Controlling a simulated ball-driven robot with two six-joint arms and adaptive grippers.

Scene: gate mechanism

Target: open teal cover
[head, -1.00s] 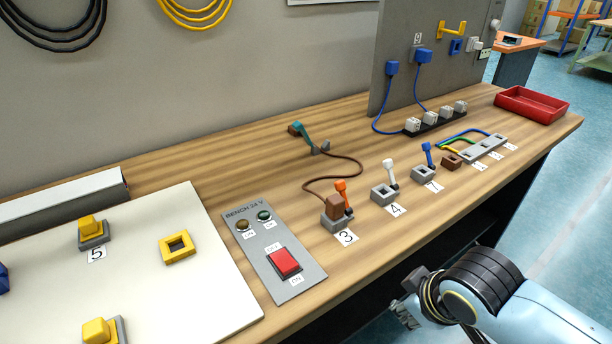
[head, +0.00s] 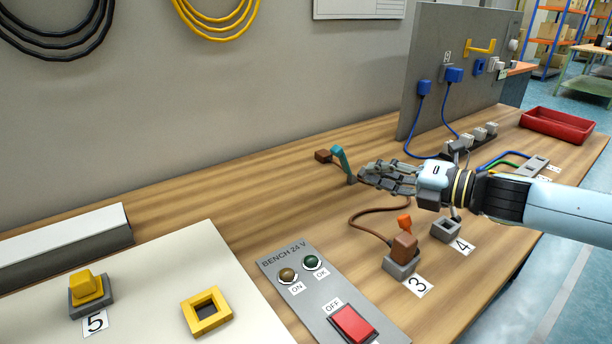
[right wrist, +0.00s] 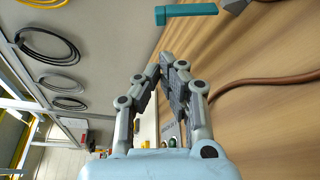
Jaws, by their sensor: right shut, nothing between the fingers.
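The teal cover (head: 341,159) is a narrow teal piece standing tilted near the back of the bench, beside a small brown block (head: 323,156). In the right wrist view the cover (right wrist: 186,14) lies near the top edge, beyond my fingers. My right gripper (head: 368,172) is shut and empty, just right of the cover with a small gap showing. It also shows in the right wrist view (right wrist: 162,74). The gripper hides part of the area behind it, and I cannot tell whether it touches the cover's mount. My left gripper is not in view.
A brown cable (head: 362,212) curves to the socket numbered 3 (head: 401,262), which has an orange lever. Socket 4 (head: 445,230) sits to its right. A grey switch panel (head: 322,296) lies in front. Bare wood lies left of the cover.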

